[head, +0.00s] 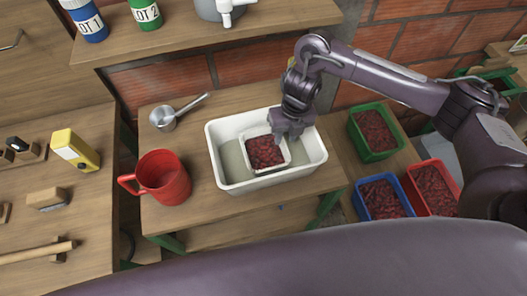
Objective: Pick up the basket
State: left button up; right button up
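A small white square basket (283,152) filled with dark red cherries (264,152) sits inside a larger white tub (225,180) on the wooden table. My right gripper (287,136) points down at the basket's upper right rim and covers that corner. Its fingers overlap the rim in the head view. I cannot tell whether they are shut on it or only touching it. The basket looks level, within the tub's walls. My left gripper is not in view.
A red mug (163,178) and a metal scoop (166,118) stand left of the tub. Green (373,154), blue (381,213) and red (413,201) crates of cherries are at the right. A shelf (180,42) with bottles is above.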

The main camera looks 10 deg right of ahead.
aim_at(279, 154)
jog(key=f, duration=0.4)
jog(key=a+f, duration=0.1)
jog(key=f, duration=0.1)
jog(key=shift+f+b, duration=0.3)
jog(key=shift+w, duration=0.1)
grip_shut()
